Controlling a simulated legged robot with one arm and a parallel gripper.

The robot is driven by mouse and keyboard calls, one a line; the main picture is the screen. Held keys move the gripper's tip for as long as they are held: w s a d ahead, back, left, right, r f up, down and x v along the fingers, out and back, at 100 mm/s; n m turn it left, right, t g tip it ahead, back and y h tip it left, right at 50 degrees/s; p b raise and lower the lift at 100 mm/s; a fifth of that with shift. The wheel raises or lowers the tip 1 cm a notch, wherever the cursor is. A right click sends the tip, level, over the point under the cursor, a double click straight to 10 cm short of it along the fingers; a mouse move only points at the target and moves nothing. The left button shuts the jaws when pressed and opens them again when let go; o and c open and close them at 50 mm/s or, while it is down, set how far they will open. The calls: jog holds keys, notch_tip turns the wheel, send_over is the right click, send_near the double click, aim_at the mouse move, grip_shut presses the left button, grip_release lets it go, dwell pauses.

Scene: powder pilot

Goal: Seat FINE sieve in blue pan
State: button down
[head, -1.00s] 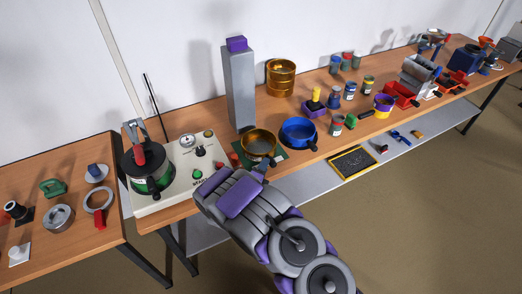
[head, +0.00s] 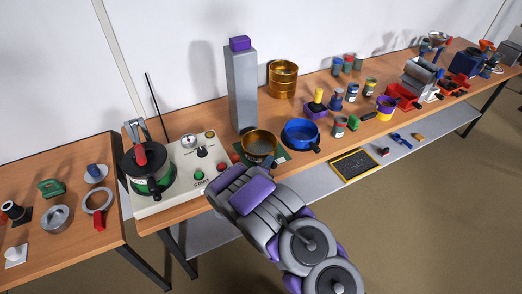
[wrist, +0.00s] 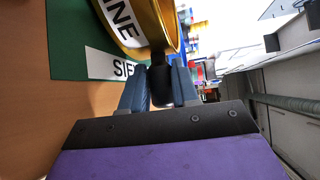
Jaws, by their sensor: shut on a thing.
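The FINE sieve (head: 259,143) is a gold round sieve at the green mat, left of the blue pan. In the wrist view the sieve (wrist: 168,18) fills the top, with "INE" readable on its white label. My gripper (wrist: 158,82) is shut on the sieve's black handle, with a blue finger on each side. In the head view my arm hides most of the gripper. I cannot tell whether the sieve touches the mat. The blue pan (head: 300,134) stands just right of the sieve, its inside looking empty, a black handle at its front.
A green mat (wrist: 68,45) with a white label lies below the sieve. A grey column (head: 241,90) and a gold sieve stack (head: 283,78) stand behind. A control panel (head: 178,178) is to the left. Jars and a purple block (head: 315,111) crowd the right.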

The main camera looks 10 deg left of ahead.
jog(key=shift+d+f, duration=0.1)
jog(key=shift+d, duration=0.2)
